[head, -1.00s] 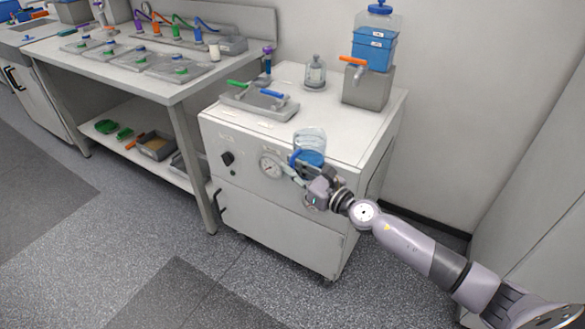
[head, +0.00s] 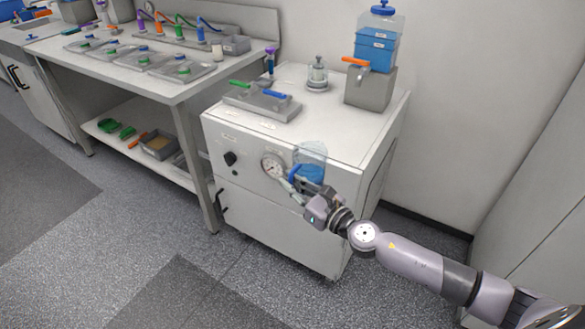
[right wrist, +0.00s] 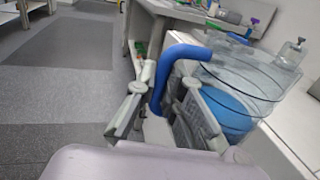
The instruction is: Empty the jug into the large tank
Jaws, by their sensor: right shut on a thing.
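The jug (head: 311,158) is clear with a blue handle and holds blue liquid in its lower part. My right gripper (head: 299,188) is shut on its handle and holds it in front of the white cabinet's front edge. In the right wrist view the jug (right wrist: 255,75) is at the right, with the handle (right wrist: 182,60) between the fingers (right wrist: 158,105). The large tank (head: 378,42), partly filled with blue liquid, has a blue lid (head: 382,9) on top and an orange-handled tap. It stands on a grey block (head: 369,90) at the cabinet's back right. My left gripper is not in view.
The white cabinet (head: 340,135) carries a grey tray device (head: 262,103) with green and blue handles, and a small glass bottle (head: 317,76). A gauge (head: 272,166) is on its front. A workbench (head: 180,90) stands to the left. A wall is behind.

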